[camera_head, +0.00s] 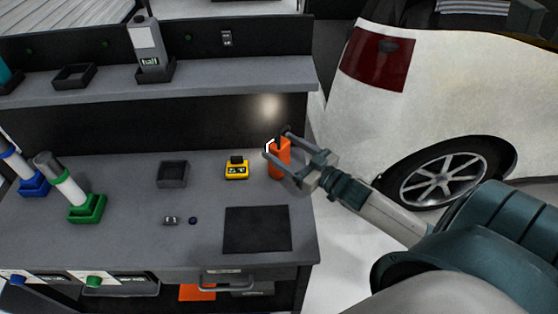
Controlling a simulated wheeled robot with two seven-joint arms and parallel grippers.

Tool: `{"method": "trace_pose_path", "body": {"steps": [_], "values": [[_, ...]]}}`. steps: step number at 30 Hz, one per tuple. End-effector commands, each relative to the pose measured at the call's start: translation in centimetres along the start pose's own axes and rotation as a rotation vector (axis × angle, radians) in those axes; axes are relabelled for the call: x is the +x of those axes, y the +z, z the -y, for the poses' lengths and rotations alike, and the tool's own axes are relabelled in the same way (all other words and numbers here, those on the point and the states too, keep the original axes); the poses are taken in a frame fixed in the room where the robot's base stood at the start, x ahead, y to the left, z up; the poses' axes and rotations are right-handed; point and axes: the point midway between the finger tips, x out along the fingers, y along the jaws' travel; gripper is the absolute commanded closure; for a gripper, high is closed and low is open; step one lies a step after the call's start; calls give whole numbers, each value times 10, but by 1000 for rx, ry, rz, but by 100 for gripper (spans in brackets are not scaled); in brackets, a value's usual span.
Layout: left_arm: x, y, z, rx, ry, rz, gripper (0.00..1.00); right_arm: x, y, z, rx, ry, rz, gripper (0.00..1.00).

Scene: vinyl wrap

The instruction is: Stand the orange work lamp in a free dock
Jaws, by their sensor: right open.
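The orange work lamp (279,160) stands upright on the grey bench near its right end, with a dark top. My right gripper (275,140) reaches in from the right, open, with its fingers around the upper part of the lamp. I cannot tell whether either finger touches it. An empty square black dock (173,174) sits on the bench left of the lamp. Another empty black dock (74,76) is on the shelf. My left gripper is not in view.
A yellow device (236,169) stands just left of the lamp. A dark mat (257,229) lies in front. White tools stand in a green dock (87,209) and a blue dock (34,184). A white car (460,90) is at right.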

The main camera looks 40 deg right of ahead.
Motion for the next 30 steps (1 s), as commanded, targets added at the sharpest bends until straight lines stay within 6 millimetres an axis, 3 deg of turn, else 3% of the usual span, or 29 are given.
{"method": "trace_pose_path", "body": {"steps": [6, 21, 28, 30], "values": [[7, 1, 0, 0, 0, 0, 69, 16, 0, 0, -1, -1, 0, 33], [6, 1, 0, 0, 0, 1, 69, 17, 0, 0, 0, 0, 1, 33], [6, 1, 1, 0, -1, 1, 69, 17, 0, 0, 0, 0, 1, 88], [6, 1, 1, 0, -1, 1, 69, 17, -1, 0, 0, -1, -1, 92]]}}
